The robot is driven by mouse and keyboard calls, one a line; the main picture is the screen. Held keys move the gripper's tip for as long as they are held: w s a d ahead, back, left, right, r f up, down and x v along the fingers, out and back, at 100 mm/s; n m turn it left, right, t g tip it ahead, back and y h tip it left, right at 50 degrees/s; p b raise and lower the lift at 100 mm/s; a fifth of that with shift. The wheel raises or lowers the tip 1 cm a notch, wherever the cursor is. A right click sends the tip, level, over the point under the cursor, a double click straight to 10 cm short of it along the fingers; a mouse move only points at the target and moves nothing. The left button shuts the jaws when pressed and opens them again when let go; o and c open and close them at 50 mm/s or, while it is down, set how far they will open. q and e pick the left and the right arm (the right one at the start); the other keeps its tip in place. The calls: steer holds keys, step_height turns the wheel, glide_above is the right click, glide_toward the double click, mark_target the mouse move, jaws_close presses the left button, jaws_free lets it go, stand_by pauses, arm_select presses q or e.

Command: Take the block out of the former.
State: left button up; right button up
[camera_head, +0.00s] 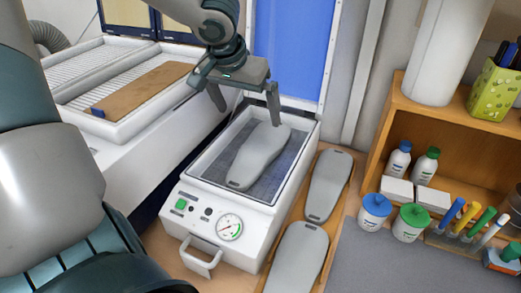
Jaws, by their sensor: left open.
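The grey, sole-shaped block (257,158) lies in the open white former (190,194), on its dark mesh bed. The block lies slanted, with its far end toward the upper right. My left gripper (246,108) is open above the back part of the former, fingers pointing down. Its right finger appears close to the block's far end; I cannot tell whether they touch. The former's blue lid (290,45) stands open behind. My right gripper is not in view.
Two similar grey blocks (328,186) (297,258) lie on a wooden board right of the former. A white unit (75,80) with a brown board (146,90) stands left. Bottles, jars and pens crowd the wooden shelf (398,125) area at right. The grey mat (385,265) is mostly clear.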

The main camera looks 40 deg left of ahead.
arm_select(q)
glide_toward(259, 147)
steer(key=shift+x, duration=1.15)
steer(key=shift+w+f, duration=0.3)
steer(key=shift+f, duration=0.4)
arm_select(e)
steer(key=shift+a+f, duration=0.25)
arm_select(q)
steer(key=shift+x, duration=0.85)
steer(key=shift+p+x, duration=0.3)
steer(key=shift+x, duration=1.45)
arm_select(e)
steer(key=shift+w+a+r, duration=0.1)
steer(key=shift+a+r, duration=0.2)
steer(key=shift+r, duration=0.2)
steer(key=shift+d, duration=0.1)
